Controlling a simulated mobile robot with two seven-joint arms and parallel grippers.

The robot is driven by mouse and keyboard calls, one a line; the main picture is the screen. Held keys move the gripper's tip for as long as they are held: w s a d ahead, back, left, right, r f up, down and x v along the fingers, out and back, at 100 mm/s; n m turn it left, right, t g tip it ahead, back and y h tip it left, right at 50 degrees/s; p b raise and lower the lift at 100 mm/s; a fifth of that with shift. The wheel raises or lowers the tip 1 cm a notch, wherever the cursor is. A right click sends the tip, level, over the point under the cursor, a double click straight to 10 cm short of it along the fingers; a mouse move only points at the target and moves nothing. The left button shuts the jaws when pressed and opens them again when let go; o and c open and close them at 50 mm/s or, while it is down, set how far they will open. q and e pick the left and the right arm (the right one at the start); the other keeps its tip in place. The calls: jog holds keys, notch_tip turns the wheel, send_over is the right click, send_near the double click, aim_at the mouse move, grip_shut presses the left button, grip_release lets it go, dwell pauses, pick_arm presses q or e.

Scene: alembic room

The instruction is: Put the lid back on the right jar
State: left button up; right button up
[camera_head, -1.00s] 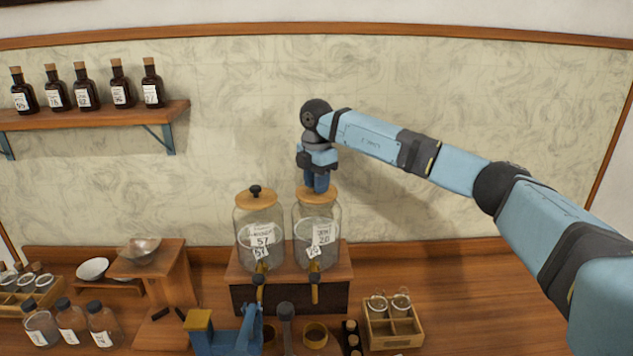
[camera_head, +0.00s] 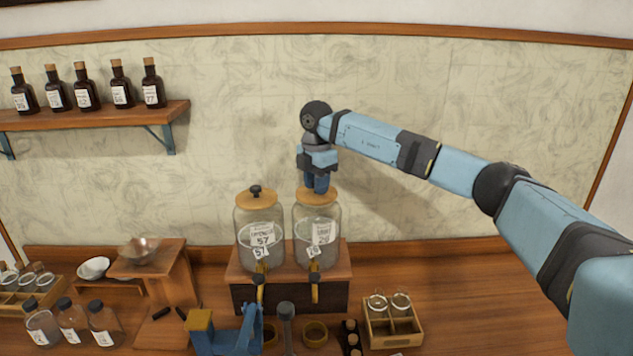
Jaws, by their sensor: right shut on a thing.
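The right jar (camera_head: 316,236) is clear glass with paper labels and a tap at its front. It stands on a wooden stand (camera_head: 338,282) beside the left jar (camera_head: 260,232), which wears a wooden lid with a black knob. A wooden lid (camera_head: 328,197) lies at the mouth of the right jar and looks level. My right gripper (camera_head: 317,189) points down from above and is shut on the lid's knob, which the fingers hide. I cannot tell whether the lid is fully seated. My left gripper is not in view.
A wall shelf (camera_head: 95,118) with brown bottles hangs at the left. Below are a wooden platform with a metal bowl (camera_head: 139,249), several small glass jars, a blue device (camera_head: 225,335) and a wooden crate (camera_head: 393,340) with two jars. The tabletop at the right is clear.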

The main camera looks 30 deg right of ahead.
dwell(0.7)
jog(key=o, duration=1.5)
jog(key=shift+r, duration=0.1)
jog(key=shift+r+p, duration=2.5)
jog(key=shift+r, duration=0.95)
grip_shut()
